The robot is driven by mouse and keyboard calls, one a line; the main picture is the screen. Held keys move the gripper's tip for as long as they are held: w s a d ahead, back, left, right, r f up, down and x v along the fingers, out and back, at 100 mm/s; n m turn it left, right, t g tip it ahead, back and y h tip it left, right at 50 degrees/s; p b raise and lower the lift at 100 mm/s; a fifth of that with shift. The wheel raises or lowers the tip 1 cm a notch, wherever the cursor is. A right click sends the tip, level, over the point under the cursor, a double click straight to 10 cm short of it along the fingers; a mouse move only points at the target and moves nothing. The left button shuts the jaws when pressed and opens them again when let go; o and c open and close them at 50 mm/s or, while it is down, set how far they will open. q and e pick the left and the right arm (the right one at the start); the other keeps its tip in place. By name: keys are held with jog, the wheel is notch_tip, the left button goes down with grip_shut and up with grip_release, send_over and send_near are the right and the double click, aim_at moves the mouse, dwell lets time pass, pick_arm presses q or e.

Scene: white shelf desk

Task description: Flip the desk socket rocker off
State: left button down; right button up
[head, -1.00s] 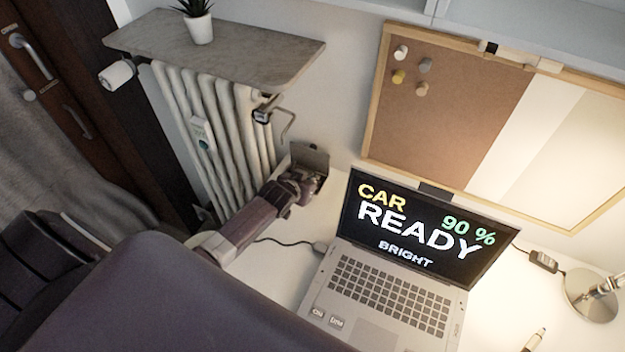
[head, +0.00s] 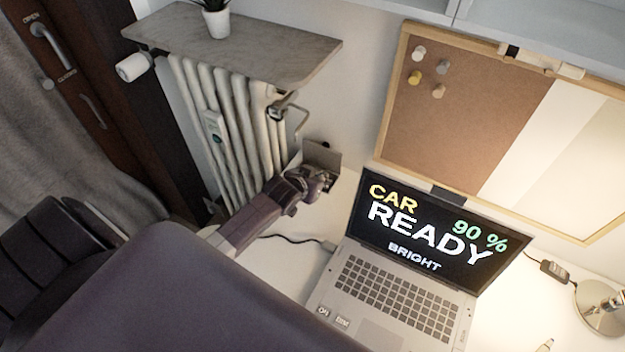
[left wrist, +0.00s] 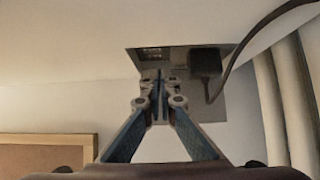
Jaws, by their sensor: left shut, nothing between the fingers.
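The desk socket is a grey plate (head: 325,154) standing at the back left of the desk, beside the radiator. It also shows in the left wrist view (left wrist: 210,106), with a dark plug (left wrist: 205,62) and its cord on it. The rocker cannot be made out; the fingertips cover part of the plate. My left gripper (head: 326,178) is shut and empty, its tips right in front of the plate. In the left wrist view its blue fingers (left wrist: 160,80) meet over the plate; whether they touch it I cannot tell. My right gripper is not in view.
A laptop (head: 400,290) stands open right of my left arm, with a cable at its left. A radiator (head: 230,125) with a shelf (head: 250,45) above is to the left. A pinboard (head: 470,100) hangs behind. A lamp (head: 600,312) stands at the right.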

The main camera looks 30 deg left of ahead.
pick_arm(q)
jog(key=v, duration=0.8)
dwell(0.5)
